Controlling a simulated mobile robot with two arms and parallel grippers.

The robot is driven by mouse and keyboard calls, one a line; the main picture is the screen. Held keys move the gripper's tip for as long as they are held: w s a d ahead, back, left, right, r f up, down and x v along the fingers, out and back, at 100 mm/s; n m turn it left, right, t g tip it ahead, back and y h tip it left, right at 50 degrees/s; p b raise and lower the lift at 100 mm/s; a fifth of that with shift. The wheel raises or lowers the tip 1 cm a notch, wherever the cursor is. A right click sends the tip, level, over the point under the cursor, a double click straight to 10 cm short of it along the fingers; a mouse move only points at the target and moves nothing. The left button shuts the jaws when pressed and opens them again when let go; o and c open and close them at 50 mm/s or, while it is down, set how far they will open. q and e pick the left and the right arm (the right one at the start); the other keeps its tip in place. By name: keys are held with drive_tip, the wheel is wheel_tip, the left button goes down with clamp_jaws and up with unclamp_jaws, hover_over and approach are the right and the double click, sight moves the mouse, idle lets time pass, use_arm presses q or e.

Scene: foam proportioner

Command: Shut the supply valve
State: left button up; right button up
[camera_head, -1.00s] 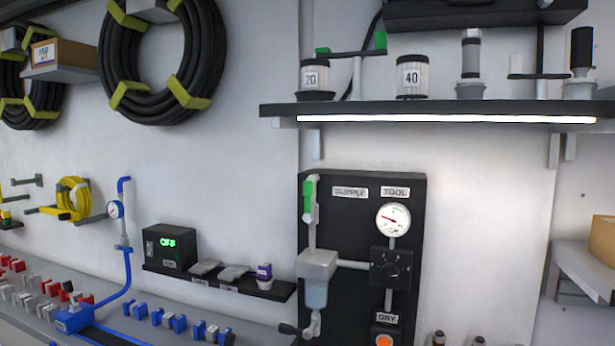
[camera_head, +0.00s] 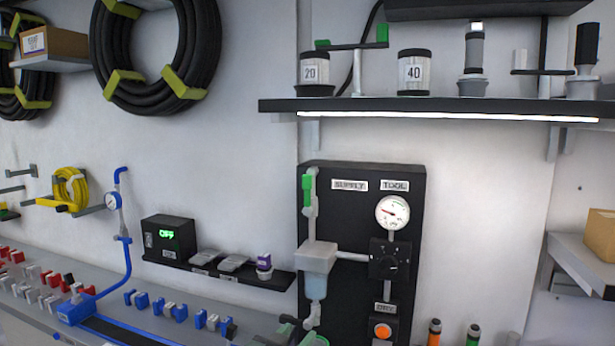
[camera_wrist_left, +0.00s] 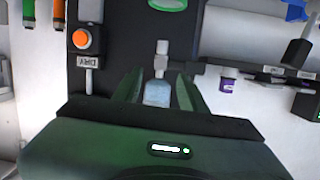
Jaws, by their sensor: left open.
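The supply valve (camera_head: 308,190) is a green lever on the pale pipe at the left of the black panel (camera_head: 345,215), beside the SUPPLY label (camera_head: 349,185). The lever stands upright, in line with the pipe. My left gripper (camera_head: 290,325) shows only in part at the bottom edge, below the valve and low beside the panel. In the left wrist view, which is upside down, its two fingers (camera_wrist_left: 157,90) are apart, with the clear filter bowl (camera_wrist_left: 158,95) visible between them. Contact with the bowl cannot be told. The right gripper is out of view.
A lit shelf (camera_head: 430,106) overhangs the panel. A small ledge (camera_head: 215,270) with a box reading OFF (camera_head: 168,240) is at left. The wall left of the valve is clear.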

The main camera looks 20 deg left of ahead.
use_arm(q)
drive_tip(key=w+r+t, duration=0.1)
drive_tip(key=r, duration=0.4)
drive_tip(key=w+r+t, duration=0.1)
drive_tip(key=w+r, duration=0.1)
drive_tip(key=r, duration=0.3)
drive_tip(key=w+r+t, duration=0.1)
drive_tip(key=w+r, duration=0.1)
drive_tip(key=r, duration=0.4)
drive_tip(key=shift+w+a+t, duration=0.1)
drive_tip(key=shift+a+t, duration=0.3)
drive_tip(key=n+t, duration=0.1)
drive_tip(key=t, duration=0.2)
approach(306, 179)
drive_tip(key=x, duration=0.4)
drive_tip(key=p+x, duration=0.3)
drive_tip(key=x, duration=0.3)
drive_tip(key=shift+r, duration=0.15)
drive_tip(key=shift+w, duration=0.45)
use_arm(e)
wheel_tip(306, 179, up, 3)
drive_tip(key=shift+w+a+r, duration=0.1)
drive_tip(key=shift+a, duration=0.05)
use_arm(q)
clamp_jaws()
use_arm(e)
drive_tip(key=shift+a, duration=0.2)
